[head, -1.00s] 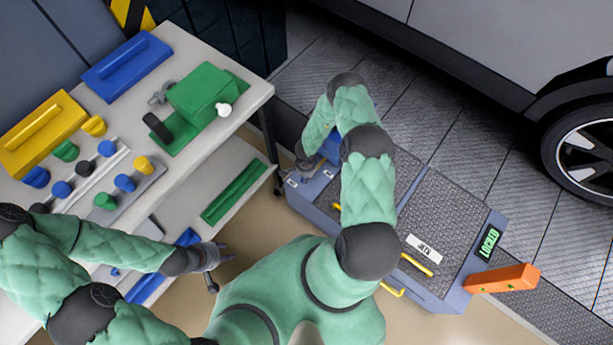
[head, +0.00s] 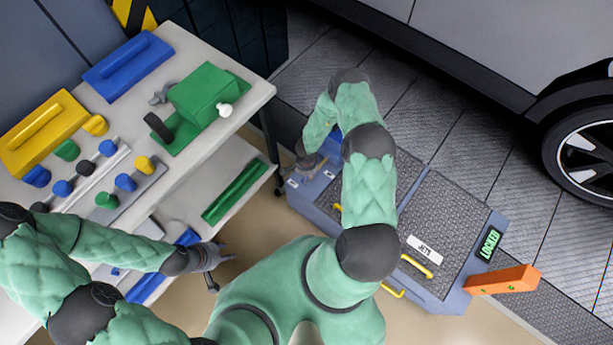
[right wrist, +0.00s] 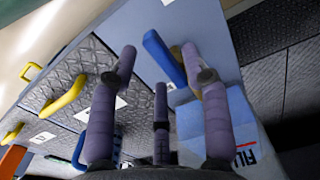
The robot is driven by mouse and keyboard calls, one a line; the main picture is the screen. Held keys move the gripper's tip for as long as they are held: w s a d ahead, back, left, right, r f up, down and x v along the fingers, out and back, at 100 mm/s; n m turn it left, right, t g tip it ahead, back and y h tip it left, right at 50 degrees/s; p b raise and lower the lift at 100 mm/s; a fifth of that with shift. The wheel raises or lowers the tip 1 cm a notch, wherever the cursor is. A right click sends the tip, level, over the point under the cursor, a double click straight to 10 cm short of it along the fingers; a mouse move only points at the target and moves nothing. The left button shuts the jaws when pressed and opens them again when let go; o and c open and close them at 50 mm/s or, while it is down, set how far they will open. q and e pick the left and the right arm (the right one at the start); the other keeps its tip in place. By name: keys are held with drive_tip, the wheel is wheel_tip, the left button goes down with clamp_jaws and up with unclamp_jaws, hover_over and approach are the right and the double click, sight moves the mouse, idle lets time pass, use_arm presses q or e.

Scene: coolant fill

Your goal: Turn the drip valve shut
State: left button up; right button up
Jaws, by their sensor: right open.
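I cannot make out the drip valve for certain. In the right wrist view a blue curved lever or handle (right wrist: 165,58) shows close to the right-hand finger; whether they touch I cannot tell. My right gripper (right wrist: 158,58) is open over the blue-grey box. In the head view my right gripper (head: 322,166) is at the box's far left end, partly hidden by its own arm. A light blue piece with a partly cut-off label (right wrist: 215,135) lies beside the right finger. My left gripper (head: 222,268) hangs beside the workbench, away from the box; its finger gap is unclear.
The workbench (head: 240,90) at left holds coloured parts. A car (head: 470,50) stands behind.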

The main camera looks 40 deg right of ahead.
wheel_tip(320, 180, up, 10)
drive_tip(key=shift+r, duration=0.25)
drive_tip(key=shift+a, duration=0.1)
idle(0.5)
drive_tip(key=s+a+r+n+y, duration=0.1)
drive_tip(key=s+a+r+n, duration=0.2)
drive_tip(key=a, duration=0.4)
drive_tip(key=s+a+r+n+y+p, duration=0.1)
drive_tip(key=s+a+r+n, duration=0.1)
drive_tip(key=s+a+n, duration=0.3)
drive_tip(key=s+a+r+n+y, duration=0.2)
drive_tip(key=s+a+r+n, duration=0.1)
drive_tip(key=a, duration=0.6)
drive_tip(key=s+n, duration=0.1)
drive_tip(key=s, duration=0.1)
drive_tip(key=shift+s+a+r+n+p, duration=0.3)
drive_tip(key=shift+a+r+p, duration=0.05)
drive_tip(key=shift+a, duration=0.05)
drive_tip(key=shift+c, duration=0.9)
drive_tip(key=shift+d, duration=0.1)
